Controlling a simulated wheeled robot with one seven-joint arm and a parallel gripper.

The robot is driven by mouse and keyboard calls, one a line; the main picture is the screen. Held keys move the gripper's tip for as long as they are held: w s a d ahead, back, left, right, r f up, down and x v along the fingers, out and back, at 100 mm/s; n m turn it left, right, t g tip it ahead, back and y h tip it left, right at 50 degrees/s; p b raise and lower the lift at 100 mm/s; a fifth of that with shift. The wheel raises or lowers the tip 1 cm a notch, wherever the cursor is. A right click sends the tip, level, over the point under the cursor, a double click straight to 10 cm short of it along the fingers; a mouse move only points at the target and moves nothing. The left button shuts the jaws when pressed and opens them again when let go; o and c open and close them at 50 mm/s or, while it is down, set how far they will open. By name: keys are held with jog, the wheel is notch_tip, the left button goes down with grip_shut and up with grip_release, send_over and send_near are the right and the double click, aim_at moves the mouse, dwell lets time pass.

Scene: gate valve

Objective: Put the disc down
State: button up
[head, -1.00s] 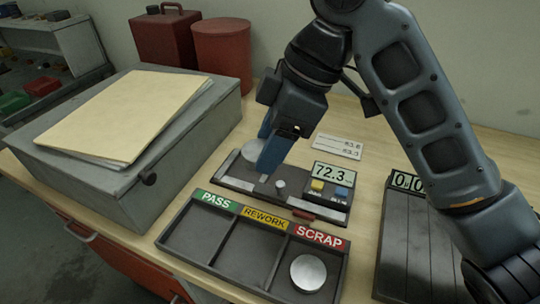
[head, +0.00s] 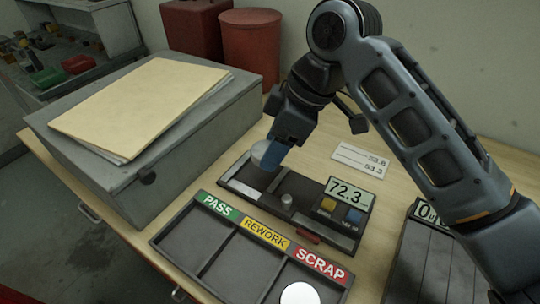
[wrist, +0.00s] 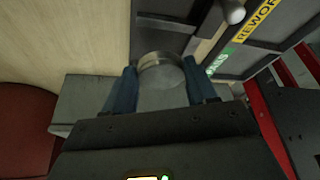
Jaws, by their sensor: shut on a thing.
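My gripper (head: 277,152) has its blue fingers closed on a silver disc (head: 262,153), at the far left end of the dark gauge (head: 235,187). In the wrist view the disc (wrist: 160,72) sits between the two fingertips. I cannot tell whether it touches the gauge or hangs just above it. The gauge has a small metal post and a display (head: 347,192) reading 72.3. In front is a dark tray (head: 215,268) with compartments labelled PASS, REWORK and SCRAP.
A grey box (head: 130,190) with a folder (head: 145,105) on top stands at left. Red containers (head: 250,45) stand behind. A paper card (head: 361,160) lies behind the gauge. A dark device (head: 415,260) with a display stands at right, partly behind my arm.

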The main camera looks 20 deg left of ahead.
aim_at(269, 174)
jog(key=shift+a+f, duration=0.35)
jog(key=shift+a, duration=0.25)
jog(key=shift+f+p, duration=0.45)
jog(key=shift+f, duration=1.55)
jog(key=o, duration=1.2)
jog(key=shift+f, duration=0.15)
jog(key=shift+c, duration=0.2)
jog(key=b+v, duration=0.1)
jog(key=v, duration=1.1)
jog(key=shift+b, duration=0.4)
